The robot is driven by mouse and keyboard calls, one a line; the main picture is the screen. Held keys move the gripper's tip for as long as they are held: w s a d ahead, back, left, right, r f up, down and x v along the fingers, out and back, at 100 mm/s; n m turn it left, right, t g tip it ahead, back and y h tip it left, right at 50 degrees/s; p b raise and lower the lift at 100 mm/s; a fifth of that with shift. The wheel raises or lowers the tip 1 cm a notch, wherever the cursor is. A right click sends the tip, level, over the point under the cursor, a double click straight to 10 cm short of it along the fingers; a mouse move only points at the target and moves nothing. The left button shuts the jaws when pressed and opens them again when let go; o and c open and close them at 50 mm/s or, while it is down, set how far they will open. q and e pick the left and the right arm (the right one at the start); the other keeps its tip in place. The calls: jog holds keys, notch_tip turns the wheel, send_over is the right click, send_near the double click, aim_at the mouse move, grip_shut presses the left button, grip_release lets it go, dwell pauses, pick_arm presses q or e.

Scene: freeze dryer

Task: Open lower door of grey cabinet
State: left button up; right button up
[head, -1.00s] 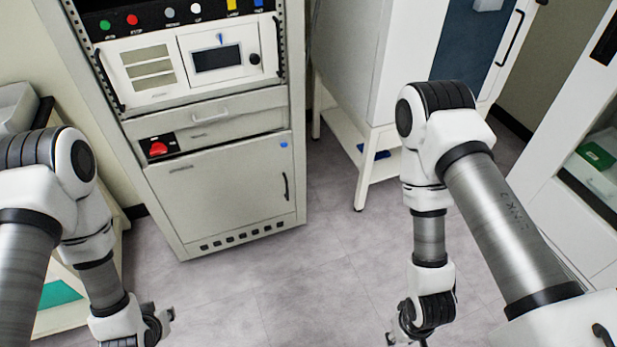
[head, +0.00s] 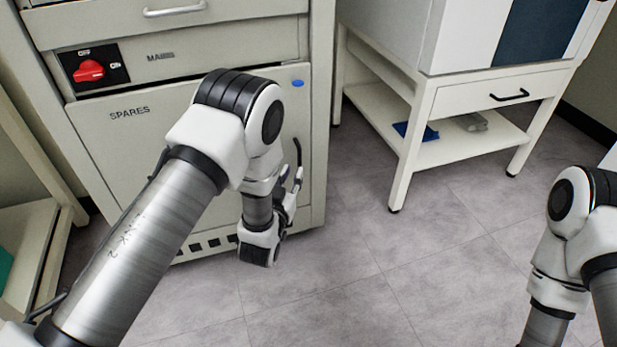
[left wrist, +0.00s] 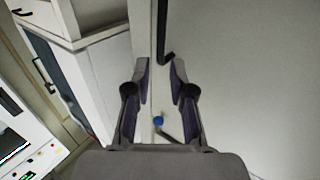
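The grey cabinet's lower door (head: 115,150) is marked SPARES and looks closed. Its black vertical handle (head: 298,153) is at the right edge, below a blue oval mark (head: 297,83). My left gripper (head: 293,180) is in front of the handle, and my left arm hides much of the door. In the left wrist view, the fingers (left wrist: 162,68) are apart, with the end of the handle (left wrist: 164,40) showing between and beyond their tips; contact cannot be told. The blue mark (left wrist: 158,120) also shows there. My right gripper is outside the view.
Above the door are a red switch (head: 89,71) and a drawer with a grey handle (head: 175,9). A white stand (head: 450,145) with a shelf is to the right. Bare grey floor (head: 350,270) lies in front. A shelf unit (head: 35,245) is at the left.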

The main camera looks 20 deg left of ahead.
aim_at(299, 158)
pick_arm(q)
jog(key=w+b, duration=0.3)
jog(key=w, duration=0.4)
jog(key=shift+w+a, duration=0.1)
jog(key=shift+w, duration=0.3)
grip_shut()
